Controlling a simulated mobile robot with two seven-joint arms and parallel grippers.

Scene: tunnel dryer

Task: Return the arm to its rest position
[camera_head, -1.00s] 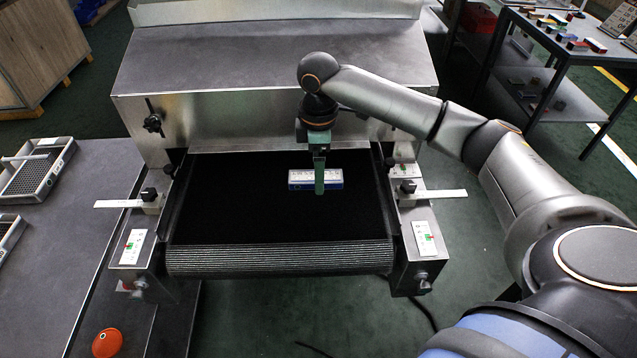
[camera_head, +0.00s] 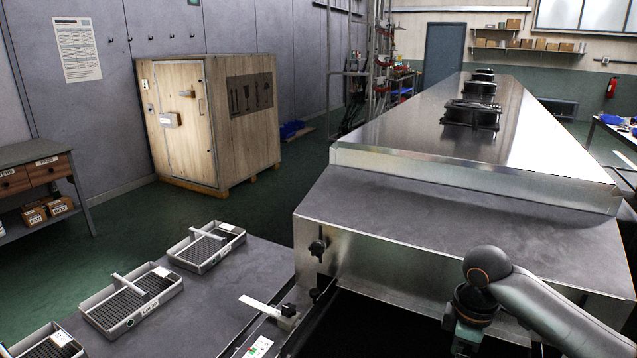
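My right arm (camera_head: 545,310) comes in from the lower right, with its wrist bent downward in front of the dryer. Its gripper (camera_head: 466,341) shows only its green upper part at the bottom edge. The fingertips are cut off, so I cannot see whether it is open or holds anything. The dark conveyor belt (camera_head: 365,330) shows only in part at the dryer's mouth, left of the gripper. My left gripper is not in view.
The long metal tunnel dryer (camera_head: 440,215) fills the right side. Several grey trays, one nearest the dryer (camera_head: 207,247), stand on the side table (camera_head: 215,300). A wooden crate (camera_head: 210,120) stands behind. Green floor (camera_head: 120,230) is clear between table and crate.

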